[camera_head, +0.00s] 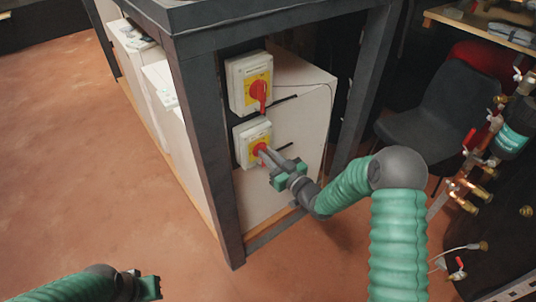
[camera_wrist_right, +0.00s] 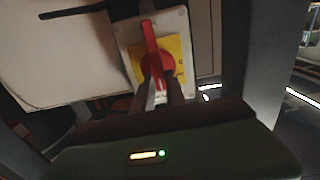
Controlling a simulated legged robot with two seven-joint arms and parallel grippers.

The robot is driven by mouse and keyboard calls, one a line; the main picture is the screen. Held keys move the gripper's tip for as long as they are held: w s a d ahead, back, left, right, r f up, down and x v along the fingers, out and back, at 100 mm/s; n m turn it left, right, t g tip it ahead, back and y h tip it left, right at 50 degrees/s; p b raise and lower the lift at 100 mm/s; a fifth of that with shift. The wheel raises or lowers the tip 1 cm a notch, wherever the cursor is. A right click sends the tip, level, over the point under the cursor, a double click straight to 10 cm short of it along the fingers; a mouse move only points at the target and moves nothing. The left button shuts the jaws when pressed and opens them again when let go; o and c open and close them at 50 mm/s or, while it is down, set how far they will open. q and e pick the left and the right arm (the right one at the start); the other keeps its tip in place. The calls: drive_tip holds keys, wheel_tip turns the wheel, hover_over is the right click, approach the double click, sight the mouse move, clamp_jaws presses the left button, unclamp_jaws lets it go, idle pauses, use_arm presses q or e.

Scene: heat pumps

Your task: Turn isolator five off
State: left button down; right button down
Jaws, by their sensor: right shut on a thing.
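Two isolator switches are mounted one above the other on the end of a dark frame. The upper isolator (camera_head: 249,83) has a yellow plate and a red handle pointing down. The lower isolator (camera_head: 253,142) has a red handle on a yellow plate. My right gripper (camera_head: 264,151) is at the lower isolator, shut on its red handle. In the right wrist view, the red handle (camera_wrist_right: 151,45) stands between the fingers of the right gripper (camera_wrist_right: 158,80). I cannot read the isolator labels. My left gripper (camera_head: 148,287) is at the bottom left edge, away from the isolators; its fingers are unclear.
The dark frame post (camera_head: 208,150) stands just left of the isolators. White boxes (camera_head: 300,105) are behind them. A dark chair (camera_head: 440,110) and pipework with valves (camera_head: 480,165) are at the right. The reddish floor (camera_head: 90,170) at the left is clear.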

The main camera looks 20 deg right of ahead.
drive_tip(key=shift+r, duration=0.1)
drive_tip(key=shift+w+n, duration=0.1)
drive_tip(key=shift+n, duration=0.2)
drive_tip(key=shift+s+a+f+n+b, duration=0.1)
drive_tip(key=shift+a+f+n+b, duration=0.2)
drive_tip(key=shift+n+b, duration=2.15)
drive_tip(key=shift+s+a+f+n+b, duration=0.1)
drive_tip(key=shift+a+f+n+b, duration=0.15)
drive_tip(key=shift+n+b, duration=2.2)
drive_tip(key=shift+s+a+f+n+b, duration=0.2)
drive_tip(key=shift+n+b, duration=0.85)
drive_tip(key=shift+n, duration=2.75)
drive_tip(key=shift+a+f, duration=0.1)
drive_tip(key=c, duration=1.4)
unclamp_jaws()
drive_tip(key=shift+w, duration=0.1)
drive_tip(key=shift+o, duration=0.2)
